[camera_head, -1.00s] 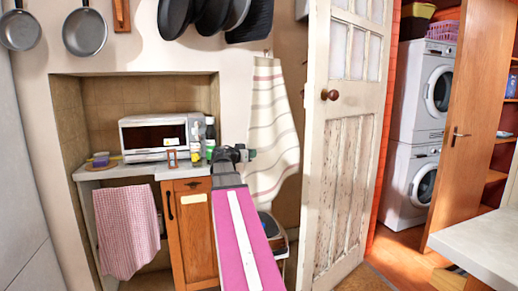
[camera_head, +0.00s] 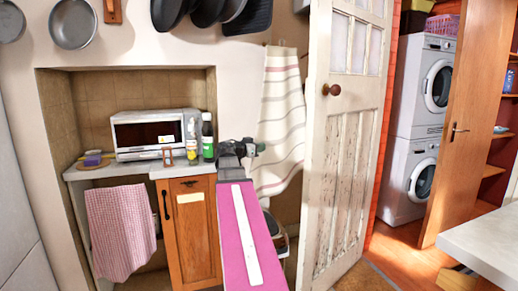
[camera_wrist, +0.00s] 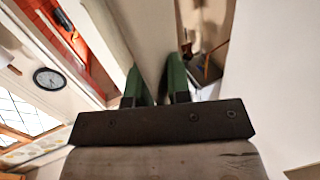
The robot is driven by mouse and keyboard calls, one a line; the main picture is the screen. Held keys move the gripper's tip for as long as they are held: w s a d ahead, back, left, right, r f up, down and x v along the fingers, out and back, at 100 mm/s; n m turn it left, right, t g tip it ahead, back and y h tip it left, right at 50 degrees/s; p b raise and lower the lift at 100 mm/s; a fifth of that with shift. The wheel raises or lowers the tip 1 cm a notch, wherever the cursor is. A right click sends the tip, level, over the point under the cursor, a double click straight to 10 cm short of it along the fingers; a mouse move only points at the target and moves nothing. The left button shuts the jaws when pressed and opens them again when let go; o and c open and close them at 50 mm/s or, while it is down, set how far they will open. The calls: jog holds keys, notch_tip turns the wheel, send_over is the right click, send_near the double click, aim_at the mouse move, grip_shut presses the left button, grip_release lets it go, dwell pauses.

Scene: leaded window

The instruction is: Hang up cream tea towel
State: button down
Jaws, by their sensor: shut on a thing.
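The cream tea towel (camera_head: 281,110) with dark stripes hangs upright in the head view, left of the white door. Its top is just right of the dark tray on the wall, and its lower part is slanted. My arm rises in front of the counter toward the towel's left edge. In the wrist view, the two green fingers of my gripper (camera_wrist: 156,88) are close together, shut on the towel. The towel's folds at the grip are hard to tell from the pale surfaces behind.
A pink checked cloth (camera_head: 121,231) hangs over the counter front. A microwave (camera_head: 148,135) and bottles (camera_head: 207,138) stand on the counter. Dark pans (camera_head: 205,15) hang above. The white panelled door (camera_head: 338,160) is close at right. A pale worktop (camera_head: 485,240) juts in at lower right.

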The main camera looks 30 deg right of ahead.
jog(key=shift+w, duration=0.15)
jog(key=w+d, duration=0.3)
jog(key=w, duration=1.2)
jog(key=shift+d+r, duration=0.3)
jog(key=shift+r, duration=0.1)
dwell(1.5)
dwell(0.5)
grip_release()
dwell(0.5)
jog(key=s+a, duration=0.1)
jog(key=a, duration=0.9)
jog(key=shift+s+r, duration=0.2)
jog(key=shift+r, duration=0.1)
dwell(0.6)
